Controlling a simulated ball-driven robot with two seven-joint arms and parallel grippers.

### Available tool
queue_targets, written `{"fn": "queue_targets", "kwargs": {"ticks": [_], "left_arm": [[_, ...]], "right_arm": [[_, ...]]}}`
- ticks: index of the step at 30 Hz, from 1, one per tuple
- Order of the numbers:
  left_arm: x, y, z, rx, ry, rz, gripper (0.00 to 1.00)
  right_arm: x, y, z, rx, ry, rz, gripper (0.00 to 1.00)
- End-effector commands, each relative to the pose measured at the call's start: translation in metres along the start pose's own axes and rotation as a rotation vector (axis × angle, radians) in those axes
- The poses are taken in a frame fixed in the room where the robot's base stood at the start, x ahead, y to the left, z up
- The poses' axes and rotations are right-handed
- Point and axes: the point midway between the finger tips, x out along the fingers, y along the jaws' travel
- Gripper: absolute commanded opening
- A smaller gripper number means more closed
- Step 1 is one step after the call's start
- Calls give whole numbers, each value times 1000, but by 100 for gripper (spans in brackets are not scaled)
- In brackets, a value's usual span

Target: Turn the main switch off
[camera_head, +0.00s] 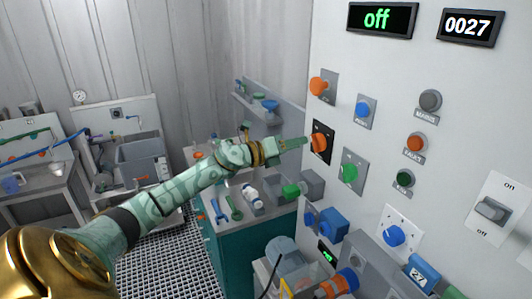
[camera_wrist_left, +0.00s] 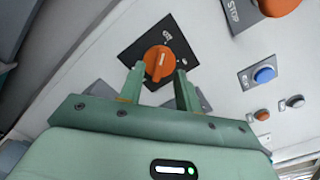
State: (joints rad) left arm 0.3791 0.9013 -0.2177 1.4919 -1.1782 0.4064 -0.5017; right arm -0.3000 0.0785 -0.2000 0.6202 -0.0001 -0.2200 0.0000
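An orange rotary knob on a black plate (camera_head: 319,142) is on the pale panel. A grey toggle (camera_head: 491,210) marked on and off sits at the panel's right. My right gripper is not in view.
A green display (camera_head: 382,18) reads "off", and a counter (camera_head: 468,27) reads 0027. An orange knob (camera_head: 319,86), a blue button (camera_head: 363,108) and a green button (camera_head: 349,172) are close around the gripper. A teal cabinet (camera_head: 255,245) with tools on top stands below my arm.

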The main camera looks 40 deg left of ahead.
Motion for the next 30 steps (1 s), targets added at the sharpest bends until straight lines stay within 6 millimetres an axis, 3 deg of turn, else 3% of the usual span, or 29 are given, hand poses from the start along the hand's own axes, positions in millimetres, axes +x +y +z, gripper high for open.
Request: {"fn": "queue_targets", "kwargs": {"ticks": [6,15,21,30], "left_arm": [[-54,4,-6,-1,7,4,34],[-103,2,-3,-3,4,1,34],[-119,1,-1,-2,2,-1,34],[-122,0,0,-1,1,-1,34]], "right_arm": [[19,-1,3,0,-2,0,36],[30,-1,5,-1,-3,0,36],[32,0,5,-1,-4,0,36],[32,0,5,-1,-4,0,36]]}}
